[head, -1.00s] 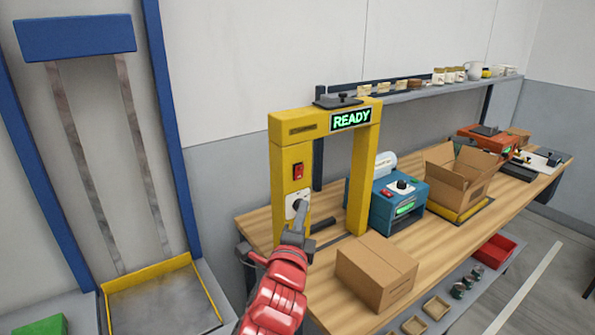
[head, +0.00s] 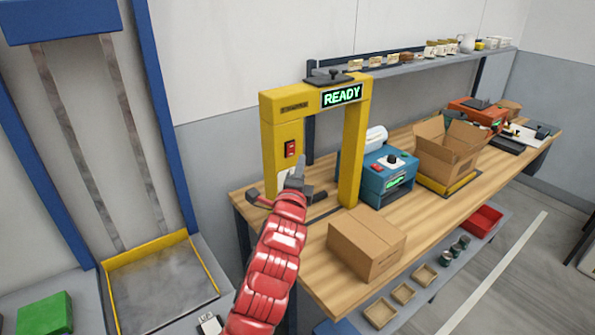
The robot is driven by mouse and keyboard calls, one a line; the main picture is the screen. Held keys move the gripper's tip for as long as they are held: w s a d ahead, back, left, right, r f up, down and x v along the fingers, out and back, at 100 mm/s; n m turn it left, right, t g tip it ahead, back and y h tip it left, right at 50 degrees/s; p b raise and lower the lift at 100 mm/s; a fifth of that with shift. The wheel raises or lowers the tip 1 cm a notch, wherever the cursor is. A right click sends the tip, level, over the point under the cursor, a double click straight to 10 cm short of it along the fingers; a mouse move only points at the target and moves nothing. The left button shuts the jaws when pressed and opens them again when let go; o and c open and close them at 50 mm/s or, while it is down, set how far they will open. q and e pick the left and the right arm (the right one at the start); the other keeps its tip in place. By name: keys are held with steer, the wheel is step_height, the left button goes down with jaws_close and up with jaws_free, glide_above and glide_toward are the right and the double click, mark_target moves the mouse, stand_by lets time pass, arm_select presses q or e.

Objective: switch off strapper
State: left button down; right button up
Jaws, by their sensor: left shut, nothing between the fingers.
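The strapper (head: 268,128) is a yellow arch standing on the wooden bench. Its display (head: 342,95) is lit and reads READY in green. A red switch (head: 291,149) sits on the front of its left post. My left gripper (head: 297,169) is shut and empty, its tip in front of the post just below the red switch. I cannot tell whether it touches the post. The gripper and red arm hide most of the pale dial plate (head: 283,178) under the switch. My right gripper is not in view.
A closed cardboard box (head: 367,245) stands on the bench (head: 425,214) right of my arm. A blue machine (head: 388,174) and an open carton (head: 446,150) stand further right. A shelf (head: 420,62) with small items runs behind. The wall is close behind the strapper.

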mark_target(293, 146)
arm_select(q)
steer(key=w, duration=0.1)
steer(key=w+a+p, duration=0.1)
steer(key=w+r, duration=0.1)
steer(key=shift+w+a+p, duration=0.1)
steer(key=shift+a+p, duration=0.2)
steer(key=shift+p, duration=0.1)
steer(key=shift+w+a+f, duration=0.2)
steer(key=shift+w+a, duration=0.05)
steer(key=shift+w, duration=0.1)
steer(key=shift+w+a+r, duration=0.15)
steer(key=shift+a+r, duration=0.05)
steer(key=shift+f, duration=0.1)
